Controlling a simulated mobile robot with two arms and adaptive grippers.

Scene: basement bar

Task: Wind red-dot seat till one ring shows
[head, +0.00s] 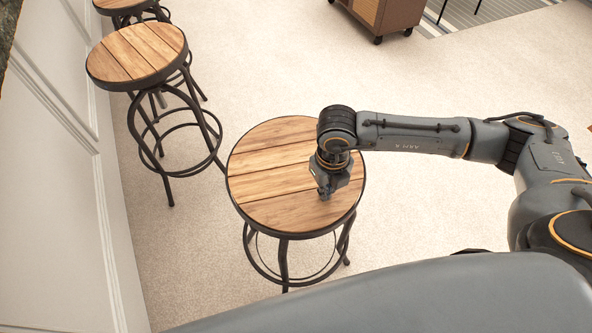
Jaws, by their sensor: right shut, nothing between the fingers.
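The nearest stool (280,207) has a round seat of wooden planks with a dark metal rim, on dark legs with a foot ring. My right gripper (325,194) points down over the right half of this seat, its fingers shut with nothing between them. I cannot tell whether the fingertips touch the wood. No red dot shows on any seat; my gripper and wrist cover part of the nearest one. The post under this seat is hidden by the seat itself. My left gripper is not in view.
A second stool (137,54) stands behind to the left, and a third stool (122,4) is cut off at the top edge. A panelled white wall (62,180) runs along the left. A wooden cabinet on casters (385,14) stands at the back. Pale floor to the right is clear.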

